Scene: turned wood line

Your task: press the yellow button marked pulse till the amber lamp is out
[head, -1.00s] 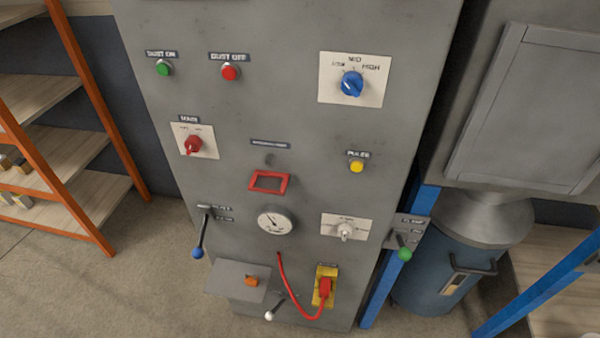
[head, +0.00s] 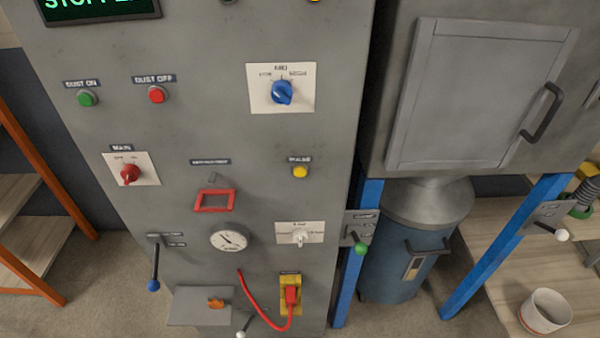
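The yellow button (head: 300,172) sits on the grey panel under a small label that reads like "PULSE", right of the middle. Above it is a blue selector knob (head: 281,92) on a white plate. At the top edge, a cut-off amber-coloured lamp (head: 315,1) shows only its lower rim, so I cannot tell whether it is lit. Neither of my grippers is in the head view, and nothing touches the button.
The panel also bears a green button (head: 87,98), a red button (head: 157,94), a red main switch (head: 130,173), a gauge (head: 229,240) and a blue-tipped lever (head: 154,270). A green-knobbed lever (head: 360,249) juts out at the right. The space before the panel looks clear.

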